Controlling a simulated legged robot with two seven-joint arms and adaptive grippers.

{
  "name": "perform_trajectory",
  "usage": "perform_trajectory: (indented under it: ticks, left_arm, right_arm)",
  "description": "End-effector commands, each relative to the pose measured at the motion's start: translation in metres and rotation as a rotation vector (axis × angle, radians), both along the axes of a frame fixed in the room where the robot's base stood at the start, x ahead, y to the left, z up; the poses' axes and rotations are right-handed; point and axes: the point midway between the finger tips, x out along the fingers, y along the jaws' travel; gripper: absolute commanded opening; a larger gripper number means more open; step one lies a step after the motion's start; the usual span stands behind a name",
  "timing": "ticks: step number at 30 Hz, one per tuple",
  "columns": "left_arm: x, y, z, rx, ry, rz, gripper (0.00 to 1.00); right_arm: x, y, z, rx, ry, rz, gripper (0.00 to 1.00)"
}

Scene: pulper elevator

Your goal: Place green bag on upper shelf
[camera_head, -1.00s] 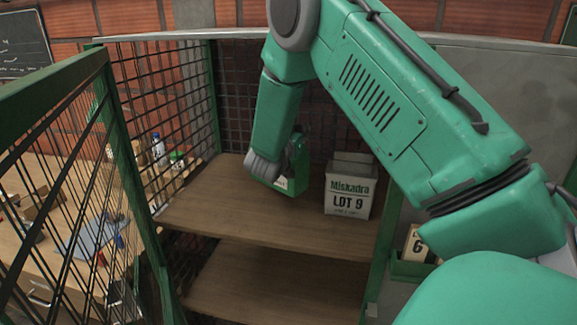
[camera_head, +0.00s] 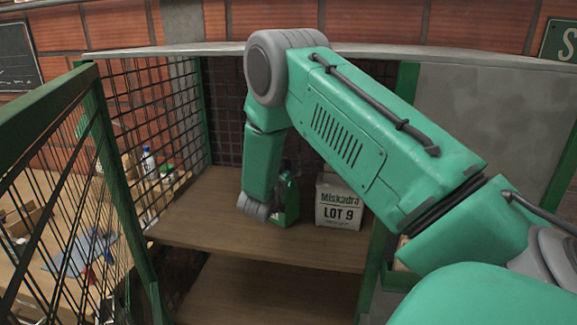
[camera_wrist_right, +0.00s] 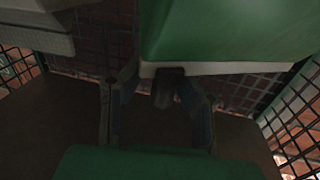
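The green bag (camera_head: 291,203) is on the upper shelf (camera_head: 210,235), close to upright and just left of the white box. My right gripper (camera_head: 286,172) is at the bag, with dark fingers by its upper part; my wrist hides its left side. In the right wrist view the bag (camera_wrist_right: 225,30) fills the upper right, with a pale band along its edge. The fingers of my right gripper (camera_wrist_right: 160,95) stand apart there, right up against the bag. I cannot tell whether they grip it. My left gripper is not in view.
A white box marked Miskadra LOT 9 (camera_head: 338,205) stands close on the bag's right. Dark mesh (camera_head: 225,115) closes the back and left side. A lower shelf (camera_head: 265,295) lies below. Bare shelf is left and in front of the bag. A green-framed mesh gate (camera_head: 110,160) stands left.

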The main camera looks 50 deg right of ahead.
Motion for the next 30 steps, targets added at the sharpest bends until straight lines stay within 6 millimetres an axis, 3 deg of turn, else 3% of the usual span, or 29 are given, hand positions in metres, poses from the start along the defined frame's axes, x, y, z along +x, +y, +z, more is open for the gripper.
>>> perform_trajectory:
  ticks: [8, 21, 27, 30]
  left_arm:
    - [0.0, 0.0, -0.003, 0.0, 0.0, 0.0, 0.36]
    - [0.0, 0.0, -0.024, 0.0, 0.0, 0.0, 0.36]
    - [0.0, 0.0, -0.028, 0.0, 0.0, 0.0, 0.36]
    - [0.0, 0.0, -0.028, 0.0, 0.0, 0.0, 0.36]
  right_arm:
    - [-0.002, 0.006, -0.001, 0.0, -0.001, 0.001, 0.29]
    - [-0.028, 0.089, -0.001, -0.001, 0.0, 0.003, 0.29]
    - [-0.035, 0.109, -0.001, 0.0, 0.002, 0.003, 0.29]
    - [-0.034, 0.119, -0.015, 0.02, 0.04, 0.052, 0.29]
